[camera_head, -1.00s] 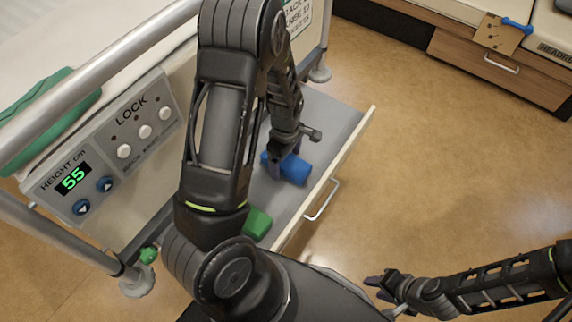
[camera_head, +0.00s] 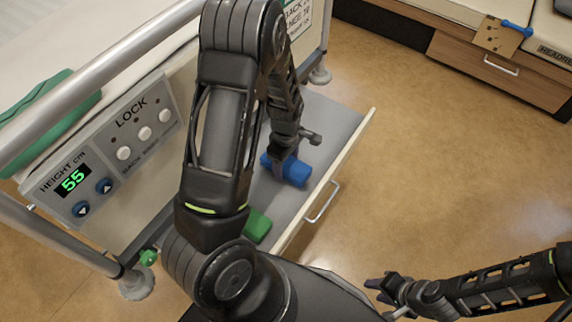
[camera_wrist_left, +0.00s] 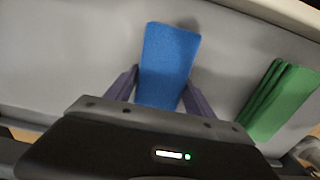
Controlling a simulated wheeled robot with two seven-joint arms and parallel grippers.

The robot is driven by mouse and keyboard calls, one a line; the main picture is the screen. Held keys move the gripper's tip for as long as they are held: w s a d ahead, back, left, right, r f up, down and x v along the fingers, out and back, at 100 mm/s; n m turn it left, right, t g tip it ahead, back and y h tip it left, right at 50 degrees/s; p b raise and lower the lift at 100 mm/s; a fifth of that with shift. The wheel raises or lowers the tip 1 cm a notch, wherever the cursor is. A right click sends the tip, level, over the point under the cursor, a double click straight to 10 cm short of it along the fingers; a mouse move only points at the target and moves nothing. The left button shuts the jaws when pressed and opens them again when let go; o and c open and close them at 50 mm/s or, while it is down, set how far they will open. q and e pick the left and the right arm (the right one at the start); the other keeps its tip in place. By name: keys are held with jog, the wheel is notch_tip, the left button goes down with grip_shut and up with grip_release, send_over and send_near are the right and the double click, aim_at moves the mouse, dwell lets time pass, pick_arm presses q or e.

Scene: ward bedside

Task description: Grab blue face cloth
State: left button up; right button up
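My right gripper (camera_head: 376,290) is open and empty, low above the floor at the lower right, away from the drawer.
The bed rail (camera_head: 100,77) and control panel (camera_head: 110,150) stand left.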

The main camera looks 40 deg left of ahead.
pick_arm(q)
jog(key=c, duration=0.8)
notch_tip(320, 180, up, 10)
jog(key=p, duration=0.3)
dwell(0.5)
